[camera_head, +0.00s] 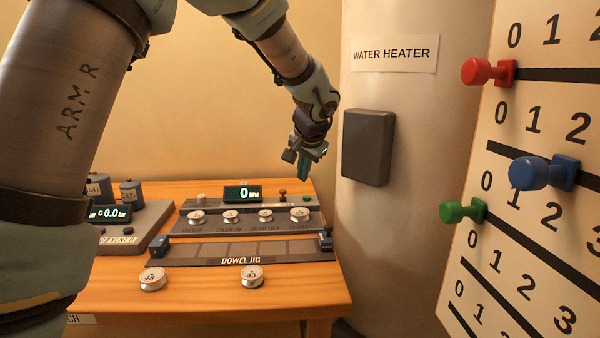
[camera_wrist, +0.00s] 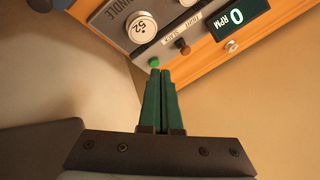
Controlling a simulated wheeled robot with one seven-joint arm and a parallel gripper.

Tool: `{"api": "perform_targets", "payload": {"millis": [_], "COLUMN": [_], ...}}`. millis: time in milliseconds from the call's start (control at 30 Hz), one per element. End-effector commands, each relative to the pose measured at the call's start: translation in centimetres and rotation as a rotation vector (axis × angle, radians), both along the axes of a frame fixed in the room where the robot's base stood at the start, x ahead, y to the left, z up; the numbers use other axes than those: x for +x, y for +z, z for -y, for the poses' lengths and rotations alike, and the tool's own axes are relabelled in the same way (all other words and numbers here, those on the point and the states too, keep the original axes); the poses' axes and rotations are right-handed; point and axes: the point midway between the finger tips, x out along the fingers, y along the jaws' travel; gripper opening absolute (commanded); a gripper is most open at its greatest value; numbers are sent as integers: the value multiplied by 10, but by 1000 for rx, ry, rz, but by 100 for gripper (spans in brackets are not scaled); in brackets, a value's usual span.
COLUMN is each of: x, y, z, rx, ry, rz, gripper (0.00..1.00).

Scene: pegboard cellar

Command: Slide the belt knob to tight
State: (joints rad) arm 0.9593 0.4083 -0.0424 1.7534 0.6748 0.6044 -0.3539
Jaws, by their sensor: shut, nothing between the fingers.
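My gripper (camera_head: 308,170) is shut and empty, its green fingers pointing down above the right end of the spindle panel (camera_head: 235,214). In the wrist view the fingertips (camera_wrist: 161,73) appear right beside a small green knob (camera_wrist: 154,62); I cannot tell whether they touch it. A small brown-red knob (camera_wrist: 183,48) stands beside a label (camera_wrist: 183,27) that seems to read "TIGHT" and "SLACK". In the head view the red-brown knob (camera_head: 283,192) and the green knob (camera_head: 307,198) sit right of the display. Which knob is the belt knob is unclear.
The display (camera_head: 242,193) reads 0 RPM. Several silver discs (camera_head: 265,215) line the panel. A dowel jig (camera_head: 240,253) lies in front. The water heater (camera_head: 405,230) and its grey box (camera_head: 368,147) stand close to the right of my gripper. A numbered pegboard (camera_head: 540,190) is farther right.

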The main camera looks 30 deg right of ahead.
Motion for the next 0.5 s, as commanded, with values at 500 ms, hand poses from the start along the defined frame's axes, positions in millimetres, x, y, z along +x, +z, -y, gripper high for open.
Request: {"api": "perform_targets", "payload": {"millis": [500], "x": [61], "y": [-62], "z": [3], "rx": [0], "ry": [3], "rz": [-2], "gripper": [0]}}
